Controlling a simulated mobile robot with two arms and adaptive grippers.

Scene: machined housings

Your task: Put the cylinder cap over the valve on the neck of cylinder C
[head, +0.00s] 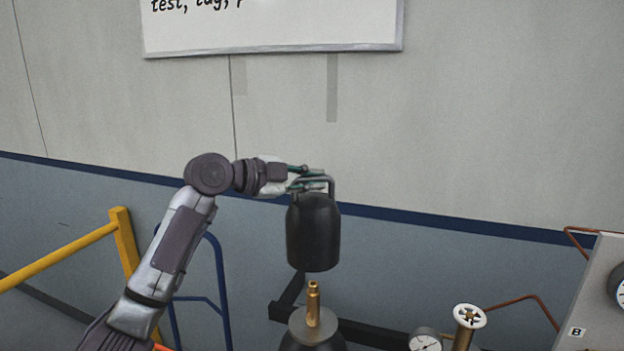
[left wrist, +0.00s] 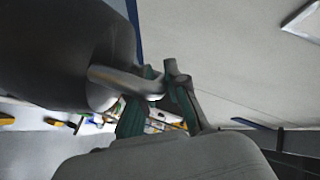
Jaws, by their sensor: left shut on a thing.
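The black cylinder cap (head: 313,233) hangs upright from my left gripper (head: 310,180), which is shut on the handle at its top. In the left wrist view the cap (left wrist: 60,50) fills the upper left and its grey handle (left wrist: 125,80) runs between the green fingers of my left gripper (left wrist: 160,95). Below the cap in the head view is a brass valve (head: 313,305) on the neck of a dark cylinder (head: 312,343). The cap is above the valve with a small gap showing between them. No letter shows on this cylinder. My right gripper is not in view.
A black bracket rail (head: 375,331) runs behind the cylinder. To the right are a white-topped brass valve (head: 469,318), a gauge (head: 425,339), and a panel marked B (head: 592,290) with copper pipes. A yellow railing (head: 124,245) and blue frame (head: 217,270) stand at left.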

